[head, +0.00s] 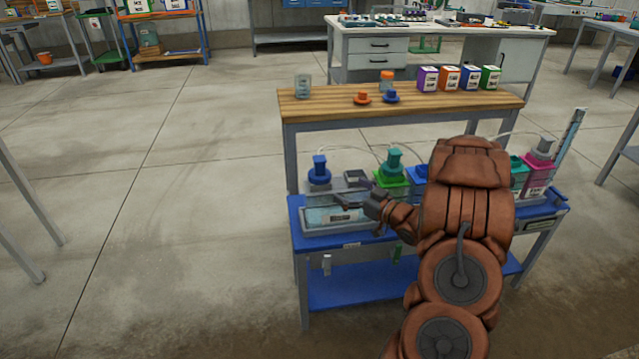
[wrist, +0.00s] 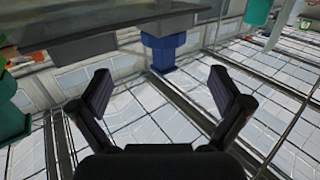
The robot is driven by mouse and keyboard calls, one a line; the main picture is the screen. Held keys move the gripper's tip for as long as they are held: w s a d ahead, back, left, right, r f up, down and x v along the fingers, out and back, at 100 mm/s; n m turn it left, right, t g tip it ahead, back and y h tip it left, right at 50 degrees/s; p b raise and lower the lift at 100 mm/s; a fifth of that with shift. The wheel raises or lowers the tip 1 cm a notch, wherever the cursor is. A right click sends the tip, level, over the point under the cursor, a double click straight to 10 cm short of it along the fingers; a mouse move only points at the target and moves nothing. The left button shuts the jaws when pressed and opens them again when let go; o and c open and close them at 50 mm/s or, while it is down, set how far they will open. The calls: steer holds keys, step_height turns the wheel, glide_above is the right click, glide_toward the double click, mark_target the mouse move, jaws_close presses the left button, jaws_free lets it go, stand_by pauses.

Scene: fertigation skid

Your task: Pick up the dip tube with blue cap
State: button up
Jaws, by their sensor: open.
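The dip tube's blue cap (head: 319,170) stands upright at the left end of the blue-topped skid in the head view. In the wrist view a blue capped piece (wrist: 164,55), apparently the same one, shows beyond and between my fingertips. Its tube below the cap cannot be made out. My gripper (head: 346,188) is open and empty, to the right of and nearer than the blue cap, above a clear tray. In the wrist view the two dark fingers of my gripper (wrist: 161,88) are spread apart, with nothing between them.
The clear tray (head: 318,227) sits at the skid's front left. A green-capped container (head: 392,178) stands right of the blue cap; a magenta one (head: 537,178) is further right. Thin hoses arch above. A wooden-topped bench (head: 330,108) with jars, caps and cartons stands behind.

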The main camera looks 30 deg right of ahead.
mark_target(319, 174)
steer(key=shift+a+r+x, duration=0.1)
steer(key=shift+a+x, duration=0.05)
steer(key=shift+x, duration=2.75)
steer(key=shift+a+r+x, duration=0.1)
steer(key=shift+a+x, duration=0.05)
steer(key=shift+x, duration=2.8)
steer(key=shift+s, duration=0.1)
steer(key=c, duration=1.3)
